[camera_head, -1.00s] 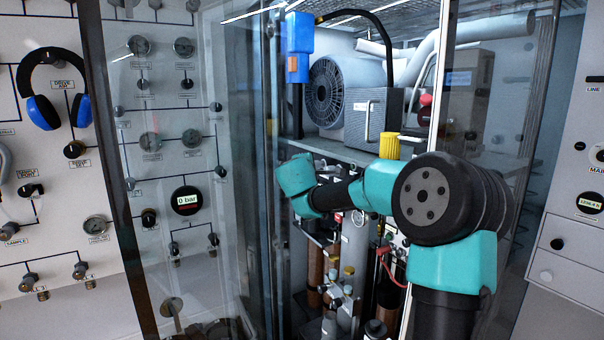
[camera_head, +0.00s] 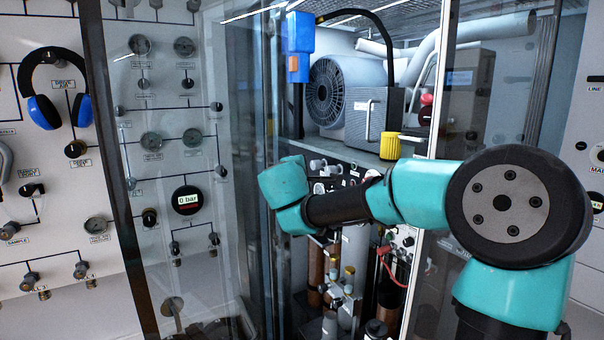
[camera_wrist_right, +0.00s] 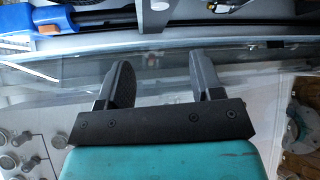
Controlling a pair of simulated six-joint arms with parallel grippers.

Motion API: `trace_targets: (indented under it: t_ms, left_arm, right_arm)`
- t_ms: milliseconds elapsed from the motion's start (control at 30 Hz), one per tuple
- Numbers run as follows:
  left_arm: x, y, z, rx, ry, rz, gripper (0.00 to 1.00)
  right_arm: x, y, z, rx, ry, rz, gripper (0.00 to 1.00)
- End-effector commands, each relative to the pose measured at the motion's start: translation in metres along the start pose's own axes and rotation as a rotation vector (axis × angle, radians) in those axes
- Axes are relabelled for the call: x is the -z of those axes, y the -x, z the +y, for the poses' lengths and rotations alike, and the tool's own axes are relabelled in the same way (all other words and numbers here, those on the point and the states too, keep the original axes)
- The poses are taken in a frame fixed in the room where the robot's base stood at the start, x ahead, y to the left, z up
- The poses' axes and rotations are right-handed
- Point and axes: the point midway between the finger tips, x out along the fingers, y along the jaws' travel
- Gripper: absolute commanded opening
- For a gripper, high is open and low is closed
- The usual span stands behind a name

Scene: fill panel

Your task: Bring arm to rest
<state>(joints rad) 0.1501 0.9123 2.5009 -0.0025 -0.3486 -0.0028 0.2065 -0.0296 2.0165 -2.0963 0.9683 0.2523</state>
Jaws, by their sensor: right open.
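My right arm (camera_head: 420,192), teal and black, comes in from the lower right of the head view. It reaches across the front of the open, glass-doored cabinet. Its teal wrist end (camera_head: 284,190) is by the left side of the cabinet opening. The fingers are hidden in the head view. In the right wrist view my right gripper (camera_wrist_right: 163,82) has its two black fingers spread apart with nothing between them. A pane of clear glass lies just beyond the fingers. My left gripper is in neither view.
A glass door (camera_head: 205,120) stands open on the left before a gauge panel. Blue headphones (camera_head: 44,110) hang on the left wall. A blue box (camera_head: 299,32) hangs at the cabinet top.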

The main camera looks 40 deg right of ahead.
Motion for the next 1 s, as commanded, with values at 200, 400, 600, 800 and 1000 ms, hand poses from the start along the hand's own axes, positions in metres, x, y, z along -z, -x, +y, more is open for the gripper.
trace_targets:
  t_ms: [200, 400, 600, 800, 1000]
  left_arm:
    - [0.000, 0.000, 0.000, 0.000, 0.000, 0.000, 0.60]
    - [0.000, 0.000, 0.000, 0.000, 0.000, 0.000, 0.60]
    - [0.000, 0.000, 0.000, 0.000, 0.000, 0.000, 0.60]
    - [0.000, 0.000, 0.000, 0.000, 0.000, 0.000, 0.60]
    - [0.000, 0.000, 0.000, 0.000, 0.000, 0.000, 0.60]
  right_arm:
    - [0.000, 0.000, 0.000, 0.001, 0.000, 0.000, 0.60]
    - [0.017, -0.006, -0.025, 0.072, 0.004, 0.035, 0.60]
    - [0.068, -0.017, -0.105, 0.304, 0.003, 0.141, 0.60]
    - [0.123, -0.008, -0.211, 0.607, -0.025, 0.254, 0.60]
    - [0.168, 0.023, -0.317, 0.917, -0.088, 0.335, 0.60]
